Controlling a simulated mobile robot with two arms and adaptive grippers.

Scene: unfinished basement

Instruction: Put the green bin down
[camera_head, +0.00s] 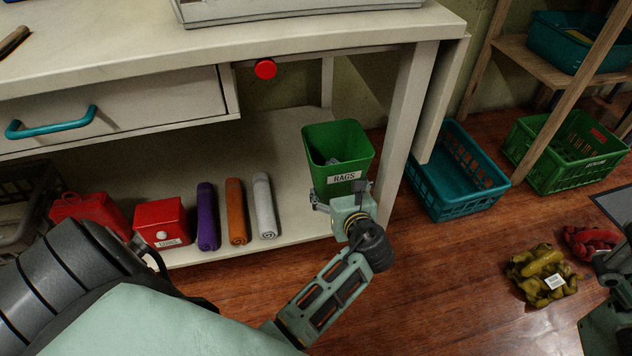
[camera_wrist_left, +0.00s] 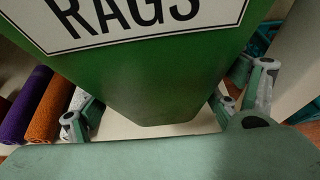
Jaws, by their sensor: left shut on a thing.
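The green bin (camera_head: 350,139) with a RAGS label stands upright at the right end of the workbench's lower shelf (camera_head: 290,185), close to the right leg. Something greyish lies inside it. My left gripper (camera_head: 341,196) is shut on the bin low on its front side. In the left wrist view, the green bin (camera_wrist_left: 150,75) fills the middle, with finger parts on both sides of its narrow lower end. The pale shelf shows under the bin there, but I cannot tell whether its bottom touches. Part of my right arm shows at the right edge; its gripper is not visible.
The workbench leg (camera_head: 406,125) is close on the right. A teal crate (camera_head: 460,208) and a green crate (camera_head: 568,183) are further right. Yellow gloves (camera_head: 541,272) lie on the floor.

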